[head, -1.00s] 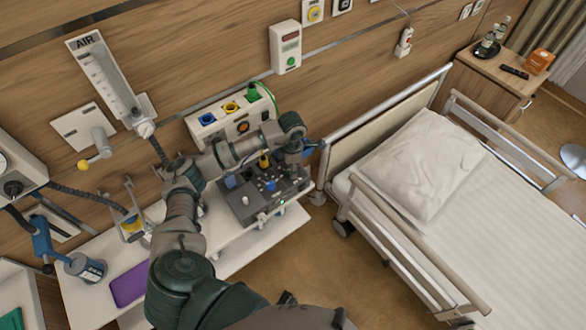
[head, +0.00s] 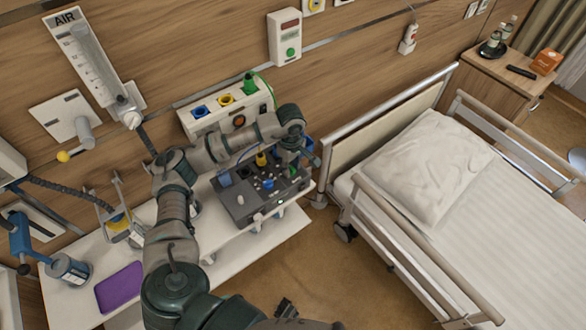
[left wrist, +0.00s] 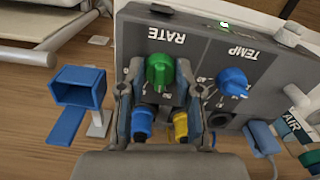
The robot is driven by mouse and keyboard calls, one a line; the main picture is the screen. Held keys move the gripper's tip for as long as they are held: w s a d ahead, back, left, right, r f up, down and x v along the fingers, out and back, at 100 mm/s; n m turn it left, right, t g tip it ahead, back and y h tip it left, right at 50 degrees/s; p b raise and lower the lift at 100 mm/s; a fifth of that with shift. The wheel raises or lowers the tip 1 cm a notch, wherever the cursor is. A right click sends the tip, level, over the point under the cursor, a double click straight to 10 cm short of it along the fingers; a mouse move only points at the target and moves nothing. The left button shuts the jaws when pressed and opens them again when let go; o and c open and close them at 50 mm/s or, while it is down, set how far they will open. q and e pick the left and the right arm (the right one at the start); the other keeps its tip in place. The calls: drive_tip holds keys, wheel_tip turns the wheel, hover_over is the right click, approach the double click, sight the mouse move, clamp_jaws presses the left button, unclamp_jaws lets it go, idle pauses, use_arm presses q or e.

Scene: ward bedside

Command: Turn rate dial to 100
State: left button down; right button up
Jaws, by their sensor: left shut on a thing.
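The grey control box (head: 238,212) stands on the white shelf in the head view. In the left wrist view its panel appears upside down, with the green rate dial (left wrist: 160,72) under the word RATE. My left gripper (left wrist: 160,84) is shut on the green rate dial, one finger on each side of it. In the head view the left gripper (head: 291,168) reaches down onto the right part of the box. The scale around the rate dial is too small and partly covered, so I cannot read its setting. My right gripper is not in view.
A blue TEMP dial (left wrist: 232,82) sits beside the rate dial. Blue (left wrist: 142,122) and yellow (left wrist: 181,128) connectors lie close to the fingers. The bed (head: 470,215) is to the right, and a purple item (head: 120,287) lies on the shelf at left.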

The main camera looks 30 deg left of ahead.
use_arm(q)
drive_tip(key=m+b, duration=0.1)
drive_tip(key=m, duration=0.1)
drive_tip(key=m+b, duration=0.1)
drive_tip(key=m, duration=0.1)
drive_tip(key=shift+a+f+m, duration=0.15)
drive_tip(key=shift+a+m, duration=0.05)
drive_tip(key=shift+m, duration=0.1)
drive_tip(key=shift+m+b, duration=0.45)
drive_tip(key=shift+m, duration=0.35)
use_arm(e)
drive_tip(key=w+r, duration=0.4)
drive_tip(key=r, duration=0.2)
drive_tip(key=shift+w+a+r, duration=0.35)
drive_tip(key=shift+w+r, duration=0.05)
use_arm(q)
drive_tip(key=shift+r, duration=0.2)
drive_tip(key=c, duration=1)
unclamp_jaws()
drive_tip(key=shift+w, duration=0.1)
drive_tip(key=shift+o, duration=1.1)
drive_tip(key=shift+w+f, duration=0.1)
drive_tip(key=shift+a, duration=0.2)
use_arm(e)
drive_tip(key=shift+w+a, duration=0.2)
